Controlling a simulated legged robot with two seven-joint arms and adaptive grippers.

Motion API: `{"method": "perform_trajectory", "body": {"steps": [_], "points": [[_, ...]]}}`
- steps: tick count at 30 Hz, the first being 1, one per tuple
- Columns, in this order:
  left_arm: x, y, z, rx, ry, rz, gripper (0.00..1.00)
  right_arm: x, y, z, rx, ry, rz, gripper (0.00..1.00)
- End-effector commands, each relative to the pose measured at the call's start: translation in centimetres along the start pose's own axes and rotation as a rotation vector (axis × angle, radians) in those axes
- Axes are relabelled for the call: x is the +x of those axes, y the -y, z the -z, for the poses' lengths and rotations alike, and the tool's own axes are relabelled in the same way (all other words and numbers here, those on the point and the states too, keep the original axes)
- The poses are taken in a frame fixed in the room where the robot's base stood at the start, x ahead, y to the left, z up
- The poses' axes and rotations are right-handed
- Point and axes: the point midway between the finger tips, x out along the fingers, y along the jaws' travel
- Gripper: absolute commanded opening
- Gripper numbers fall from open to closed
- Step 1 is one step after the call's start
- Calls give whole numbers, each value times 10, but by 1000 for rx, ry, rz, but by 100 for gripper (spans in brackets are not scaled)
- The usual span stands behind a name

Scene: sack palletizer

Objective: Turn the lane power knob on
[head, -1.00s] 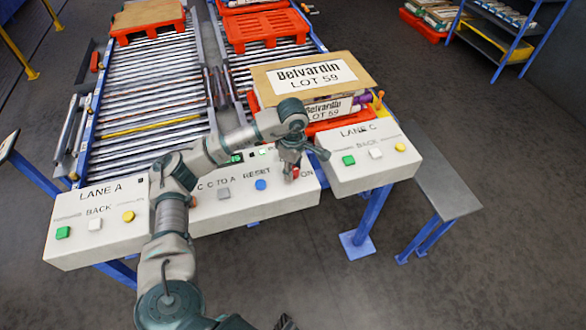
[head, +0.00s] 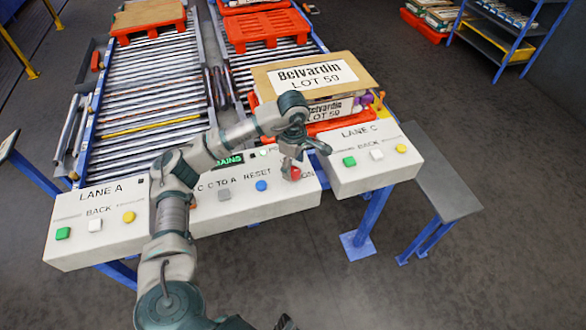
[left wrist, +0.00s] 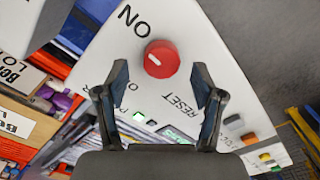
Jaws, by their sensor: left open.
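The red lane power knob (head: 295,173) is on the sloped white middle panel, beside the lettering ON. In the left wrist view the round knob (left wrist: 161,59) has a short white mark on its face, with ON and O printed on its left side. My left gripper (head: 290,166) is over the panel at the knob. In the wrist view the left gripper (left wrist: 160,77) is open, its fingers apart and the knob between and just beyond the tips. Whether they touch it cannot be told. A small dark part at the bottom edge may be my right gripper (head: 287,323).
The middle panel also has a blue button (head: 261,185), a grey button (head: 224,194) and a green-lit display (head: 229,160). The Lane A panel (head: 75,245) and Lane C panel (head: 375,178) flank it. A labelled stack (head: 312,75) stands behind on the rollers.

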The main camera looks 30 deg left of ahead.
Motion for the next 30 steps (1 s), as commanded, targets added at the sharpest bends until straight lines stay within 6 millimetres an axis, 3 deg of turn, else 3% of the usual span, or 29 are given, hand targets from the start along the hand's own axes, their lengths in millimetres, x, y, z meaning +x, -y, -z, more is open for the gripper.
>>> {"method": "perform_trajectory", "body": {"steps": [6,12,18,30], "points": [[-54,-2,1,-1,0,-5,68,0,0,0,0,0,0,58],[-84,-2,2,1,0,-1,68,0,1,0,1,0,0,58],[-94,-2,2,0,1,3,68,0,1,0,1,0,0,58],[-94,-1,2,1,1,3,68,0,1,0,0,2,0,58]]}}
